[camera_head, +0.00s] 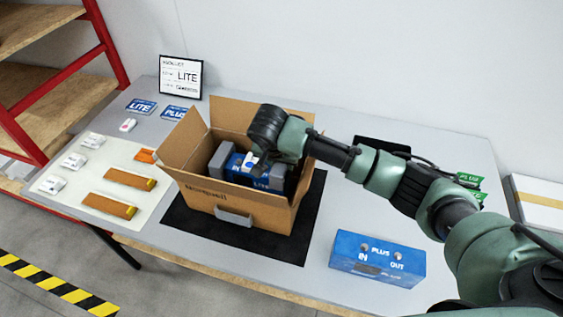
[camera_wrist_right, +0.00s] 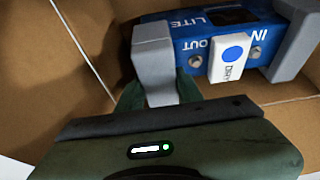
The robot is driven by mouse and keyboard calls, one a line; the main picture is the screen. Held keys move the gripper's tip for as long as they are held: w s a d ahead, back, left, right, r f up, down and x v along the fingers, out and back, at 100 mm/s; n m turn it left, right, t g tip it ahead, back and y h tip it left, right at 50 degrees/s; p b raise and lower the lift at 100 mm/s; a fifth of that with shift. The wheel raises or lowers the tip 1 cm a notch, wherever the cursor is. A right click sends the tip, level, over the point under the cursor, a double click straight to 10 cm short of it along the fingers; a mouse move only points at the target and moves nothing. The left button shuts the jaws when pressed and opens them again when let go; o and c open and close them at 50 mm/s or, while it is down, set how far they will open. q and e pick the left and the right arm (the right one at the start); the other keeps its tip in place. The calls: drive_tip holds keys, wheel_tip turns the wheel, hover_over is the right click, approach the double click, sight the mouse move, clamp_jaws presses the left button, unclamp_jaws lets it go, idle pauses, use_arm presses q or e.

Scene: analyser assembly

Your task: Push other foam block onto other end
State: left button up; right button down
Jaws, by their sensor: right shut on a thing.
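A blue LITE analyser (camera_head: 258,181) lies inside the open cardboard box (camera_head: 230,208); it also shows in the wrist view (camera_wrist_right: 216,32). A grey foam block (camera_head: 219,160) sits on its left end in the head view and shows at the right of the wrist view (camera_wrist_right: 300,38). The other grey foam block (camera_wrist_right: 154,62) is at the opposite end, between the green fingers of my right gripper (camera_wrist_right: 160,95). In the head view the right gripper (camera_head: 264,160) reaches down into the box and partly hides this end. My left gripper is out of view.
A white packet with a blue dot (camera_wrist_right: 231,62) rests against the analyser. The box stands on a black mat (camera_head: 300,228) with its flaps up. A blue PLUS unit (camera_head: 377,260) stands at the right. Orange-brown strips (camera_head: 110,205) and white packets (camera_head: 74,160) lie on the left.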

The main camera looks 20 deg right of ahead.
drive_tip(key=shift+s+f, duration=0.1)
drive_tip(key=shift+f, duration=0.4)
idle(0.5)
drive_tip(key=c, duration=0.9)
unclamp_jaws()
drive_tip(key=shift+s, duration=0.1)
drive_tip(key=shift+o, duration=0.2)
drive_tip(key=r+p, duration=0.2)
drive_tip(key=shift+w+a+r+p, duration=0.1)
drive_tip(key=shift+w+r+p, duration=0.1)
drive_tip(key=shift+p, duration=0.1)
wheel_tip(320, 180, up, 5)
drive_tip(key=p, duration=0.5)
drive_tip(key=shift+f+p, duration=0.1)
drive_tip(key=shift+p, duration=0.2)
